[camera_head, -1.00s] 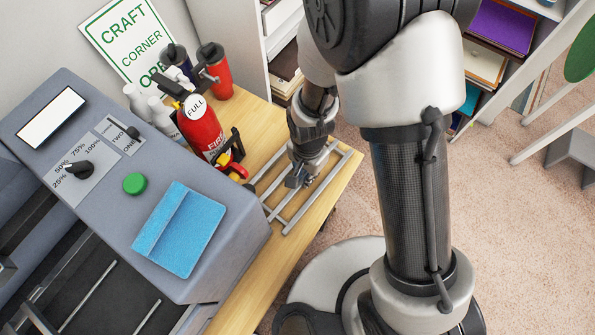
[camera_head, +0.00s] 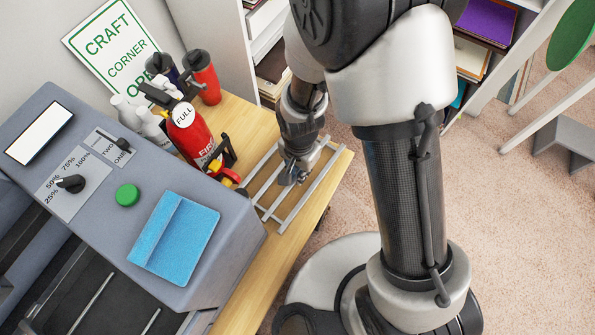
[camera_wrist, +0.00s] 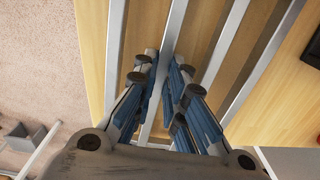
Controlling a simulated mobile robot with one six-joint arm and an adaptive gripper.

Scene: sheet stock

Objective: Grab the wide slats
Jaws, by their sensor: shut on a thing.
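Several pale grey slats (camera_head: 312,193) lie as a rack-like group on the wooden table top, near its right edge in the head view. In the wrist view they run lengthwise, with gaps of bare wood between them. My gripper (camera_wrist: 165,66) points down at them, its blue-padded fingers on both sides of one grey slat (camera_wrist: 173,22). It is shut on this slat. Another slat (camera_wrist: 223,45) lies apart to the right of the fingers. In the head view my gripper (camera_head: 287,179) is low over the group, and my wrist hides part of it.
A red fire extinguisher (camera_head: 191,134) stands close left of the slats, with a red and a dark tumbler behind. A grey machine (camera_head: 220,240) with a blue pad (camera_head: 175,238) fills the left. Shelves (camera_head: 215,35) stand behind. Carpeted floor (camera_head: 520,240) lies right of the table.

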